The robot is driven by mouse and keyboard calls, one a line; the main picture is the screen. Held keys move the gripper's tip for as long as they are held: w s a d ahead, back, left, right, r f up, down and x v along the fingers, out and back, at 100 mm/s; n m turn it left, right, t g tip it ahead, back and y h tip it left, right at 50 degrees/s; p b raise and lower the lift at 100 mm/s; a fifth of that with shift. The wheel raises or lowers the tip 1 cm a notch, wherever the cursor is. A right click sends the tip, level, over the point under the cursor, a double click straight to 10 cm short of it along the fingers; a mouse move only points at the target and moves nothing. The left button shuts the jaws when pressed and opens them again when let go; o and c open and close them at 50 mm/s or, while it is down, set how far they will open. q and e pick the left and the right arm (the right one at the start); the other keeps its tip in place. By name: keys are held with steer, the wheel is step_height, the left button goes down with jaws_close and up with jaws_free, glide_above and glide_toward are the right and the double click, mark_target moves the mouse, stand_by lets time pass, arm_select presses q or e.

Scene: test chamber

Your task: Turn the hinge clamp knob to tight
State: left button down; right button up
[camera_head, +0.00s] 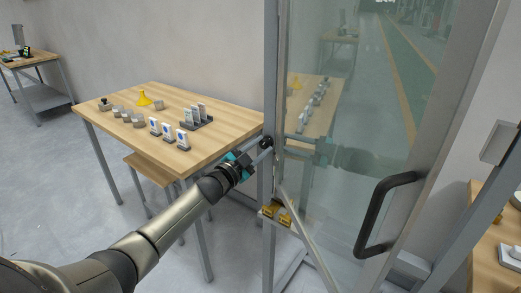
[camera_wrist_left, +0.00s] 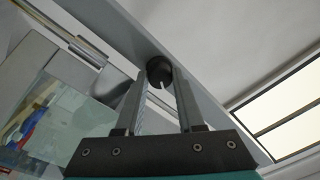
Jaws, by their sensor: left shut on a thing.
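The hinge clamp knob (camera_wrist_left: 160,72) is a small round black knob with a pale mark on its face, on the grey door post. In the left wrist view it sits between the fingertips of my left gripper (camera_wrist_left: 160,84), which is shut on it. In the head view the knob (camera_head: 267,142) shows as a dark spot on the post, with my left gripper (camera_head: 256,146) reaching it from the left. The glass door (camera_head: 350,120) has a black handle (camera_head: 384,215). My right gripper is not in view.
A wooden table (camera_head: 190,115) behind my left arm holds a yellow funnel (camera_head: 143,98), several grey pieces and several small cards in stands. Another bench (camera_head: 490,235) stands at the right.

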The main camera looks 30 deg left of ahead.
arm_select(q)
steer(key=m+b, duration=0.1)
steer(key=m, duration=0.4)
steer(key=shift+f+m+h, duration=0.1)
steer(key=shift+m+h, duration=0.2)
steer(key=shift+m, duration=0.1)
steer(key=shift+m+b, duration=0.6)
steer(key=shift+m, duration=1.4)
steer(key=c, duration=0.8)
jaws_free()
steer(key=s+a, duration=0.2)
steer(key=s, duration=1.3)
steer(key=shift+f, duration=0.25)
